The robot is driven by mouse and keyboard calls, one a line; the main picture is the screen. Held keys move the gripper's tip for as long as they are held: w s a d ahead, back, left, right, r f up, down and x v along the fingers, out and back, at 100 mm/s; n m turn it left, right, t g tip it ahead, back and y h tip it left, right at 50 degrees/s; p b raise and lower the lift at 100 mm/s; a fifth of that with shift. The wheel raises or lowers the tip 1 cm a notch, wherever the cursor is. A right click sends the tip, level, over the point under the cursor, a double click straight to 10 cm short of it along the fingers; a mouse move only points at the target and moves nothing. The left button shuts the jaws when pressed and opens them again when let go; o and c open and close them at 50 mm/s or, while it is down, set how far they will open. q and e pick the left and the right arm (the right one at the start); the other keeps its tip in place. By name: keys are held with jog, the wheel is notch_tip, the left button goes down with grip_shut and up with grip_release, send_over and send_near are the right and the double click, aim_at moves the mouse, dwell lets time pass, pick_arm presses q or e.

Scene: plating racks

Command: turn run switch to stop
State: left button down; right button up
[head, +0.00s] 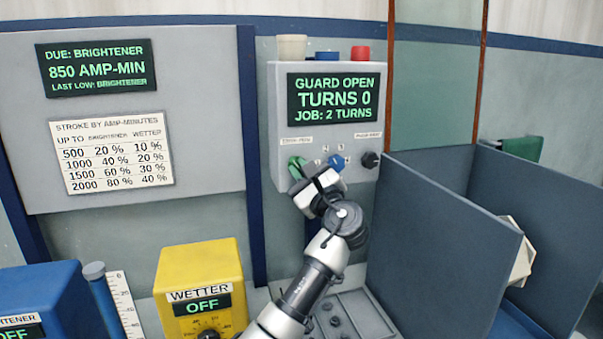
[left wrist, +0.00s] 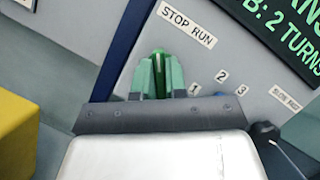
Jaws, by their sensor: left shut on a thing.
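The run switch is a green knob on the front of the grey control box (head: 276,110), under a label that reads STOP RUN in the left wrist view (left wrist: 187,26). The switch shows in the left wrist view (left wrist: 158,62) between the fingers. My left gripper (head: 298,170) reaches up to it from below and is shut on it. The fingers hide part of the knob, so I cannot tell for sure whether it points to STOP or RUN. The box's display (head: 333,99) reads GUARD OPEN, TURNS 0, JOB: 2 TURNS. My right gripper is not in view.
A blue knob (head: 337,161) marked 1, 2, 3 and a black knob (head: 370,160) sit close right of the switch. Grey guard panels (head: 440,240) stand at the right. A yellow WETTER box (head: 200,262) reading OFF stands lower left.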

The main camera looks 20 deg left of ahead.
pick_arm(q)
jog(key=shift+f, duration=0.15)
jog(key=c, duration=1.2)
grip_release()
jog(key=shift+o, duration=0.2)
jog(key=shift+d, duration=0.15)
jog(key=b+v, duration=0.2)
jog(key=v, duration=0.8)
jog(key=shift+s+d, duration=0.15)
jog(key=shift+s, duration=0.1)
jog(key=shift+f, duration=0.1)
